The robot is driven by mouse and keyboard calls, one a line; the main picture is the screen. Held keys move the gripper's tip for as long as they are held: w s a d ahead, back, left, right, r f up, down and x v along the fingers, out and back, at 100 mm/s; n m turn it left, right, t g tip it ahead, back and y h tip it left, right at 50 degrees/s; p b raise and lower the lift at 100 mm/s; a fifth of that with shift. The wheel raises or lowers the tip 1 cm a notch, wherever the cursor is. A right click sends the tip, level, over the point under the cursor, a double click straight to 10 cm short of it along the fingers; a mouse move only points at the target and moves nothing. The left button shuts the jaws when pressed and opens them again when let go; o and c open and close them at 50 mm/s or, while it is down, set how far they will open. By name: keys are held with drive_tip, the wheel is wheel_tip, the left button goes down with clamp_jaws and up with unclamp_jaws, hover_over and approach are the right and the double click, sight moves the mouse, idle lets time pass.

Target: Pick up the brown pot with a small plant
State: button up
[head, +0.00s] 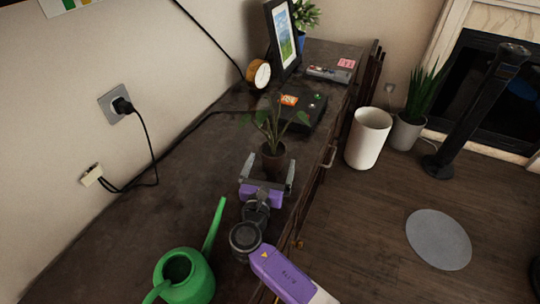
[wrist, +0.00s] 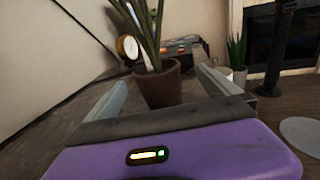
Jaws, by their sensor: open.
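The brown pot with a small plant (head: 273,158) stands upright on the dark cabinet top (head: 160,205). Green leaves rise from it. In the wrist view the brown pot (wrist: 158,86) is straight ahead, just beyond and between the finger ends. My gripper (head: 267,172) is open and empty, low over the cabinet top, with one finger toward each side of the pot. It also shows in the wrist view (wrist: 160,90). I cannot tell whether the fingers reach alongside the pot; no contact is visible. The upper leaves are cut off in the wrist view.
A green watering can (head: 187,275) stands at the front left, its spout near my arm. Behind the pot are a black box (head: 303,112), a round clock (head: 259,74) and a picture frame (head: 284,35). Bare cabinet top lies left of the pot; the cabinet edge is close on the right.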

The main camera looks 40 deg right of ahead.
sight(272, 155)
drive_tip(key=shift+w+x, duration=0.2)
drive_tip(key=shift+x, duration=2.55)
drive_tip(key=shift+a+f, duration=0.1)
drive_tip(key=shift+a, duration=0.05)
drive_tip(key=c, duration=1.8)
drive_tip(key=shift+c, duration=0.2)
